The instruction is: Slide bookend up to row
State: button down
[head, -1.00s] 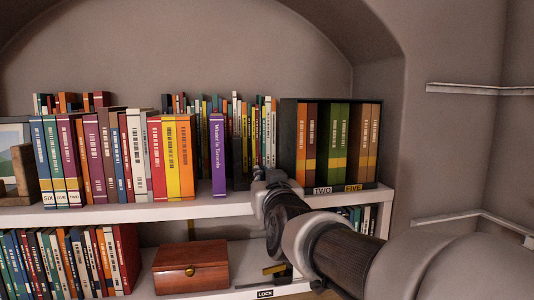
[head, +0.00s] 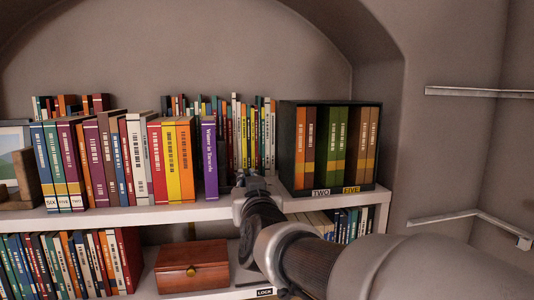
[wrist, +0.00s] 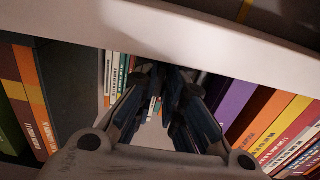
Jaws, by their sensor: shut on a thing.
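The row of books (head: 170,160) stands on the upper shelf and ends on the right with an orange book. The purple book (head: 210,160) stands right of it, with a narrow gap between; it also shows in the wrist view (wrist: 235,103). My gripper (head: 252,182) is at the shelf front, just right of the purple book. In the wrist view its dark fingers (wrist: 168,105) are shut on the bookend (wrist: 180,78), a dark piece largely hidden between them. I cannot tell whether the bookend touches the purple book.
A black slipcase (head: 287,150) with orange, green and brown books stands to the right. Smaller books (head: 256,130) stand behind. The white upper shelf edge (head: 130,216) runs below my gripper. A wooden box (head: 192,268) and more books (head: 75,265) are on the shelf beneath.

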jog(key=shift+s+a+r+p, duration=0.1)
jog(key=shift+s+a+p, duration=0.05)
jog(key=shift+a+p, duration=0.3)
jog(key=shift+s+a+p, duration=0.15)
jog(key=shift+a+p, duration=0.15)
jog(key=shift+a, duration=0.25)
jog(key=c, duration=1.7)
grip_release()
